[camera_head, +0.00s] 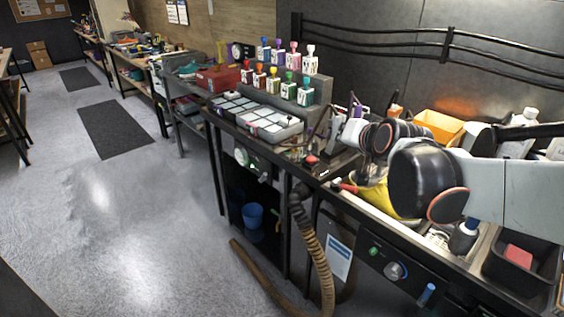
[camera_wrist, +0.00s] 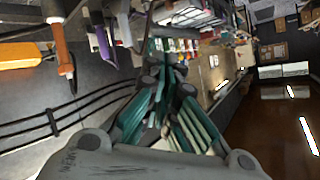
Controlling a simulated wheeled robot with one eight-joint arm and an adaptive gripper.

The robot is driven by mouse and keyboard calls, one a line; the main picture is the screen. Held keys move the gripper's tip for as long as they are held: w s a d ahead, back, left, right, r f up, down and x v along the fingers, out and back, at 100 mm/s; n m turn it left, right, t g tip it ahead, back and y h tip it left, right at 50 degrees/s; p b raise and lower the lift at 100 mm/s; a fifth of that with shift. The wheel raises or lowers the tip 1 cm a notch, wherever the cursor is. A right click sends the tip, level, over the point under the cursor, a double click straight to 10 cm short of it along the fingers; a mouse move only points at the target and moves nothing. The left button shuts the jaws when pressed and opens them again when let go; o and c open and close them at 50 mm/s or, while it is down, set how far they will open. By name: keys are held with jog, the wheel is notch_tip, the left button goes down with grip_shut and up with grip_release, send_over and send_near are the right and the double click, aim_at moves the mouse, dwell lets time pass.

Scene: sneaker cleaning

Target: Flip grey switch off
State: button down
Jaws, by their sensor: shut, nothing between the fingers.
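My gripper (camera_wrist: 160,62) is shut and empty, with its teal-padded fingers together in the wrist view. In the head view my arm reaches in from the right, and the gripper is over the bench, partly blended with the tools behind it. A round grey control knob (camera_head: 393,271) sits on the bench's black front panel, below my arm and beside a green-lit button (camera_head: 373,251). Another pale control with a green part (camera_head: 242,157) is on the front further left. I cannot tell which is the grey switch or its position. My gripper is apart from both controls.
Several colourful bottles (camera_head: 290,75) stand on a rack at the back. A ribbed hose (camera_head: 318,250) hangs at the front. The floor (camera_head: 130,220) at left is clear.

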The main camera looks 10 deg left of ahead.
jog(key=w+a+f+m+t+y+b, duration=0.1)
jog(key=w+a+f+m+t+b, duration=0.25)
jog(key=w+a, duration=0.55)
jog(key=w+a+f+m+t, duration=0.3)
jog(key=w+a+f+m, duration=0.1)
jog(key=w+a+f, duration=0.4)
jog(key=s+a+f+m+h+b, duration=0.1)
jog(key=f+m, duration=0.3)
jog(key=f, duration=0.6)
jog(key=s+a+f+m+h+b, duration=0.1)
jog(key=s+a+f+m+h, duration=0.1)
jog(key=f, duration=0.8)
jog(key=s+a+f+m+t+h+b, duration=0.1)
jog(key=a+f+m+h, duration=0.2)
jog(key=f+m+h, duration=0.2)
notch_tip(320, 180, down, 5)
jog(key=m, duration=0.3)
jog(key=shift+s, duration=0.3)
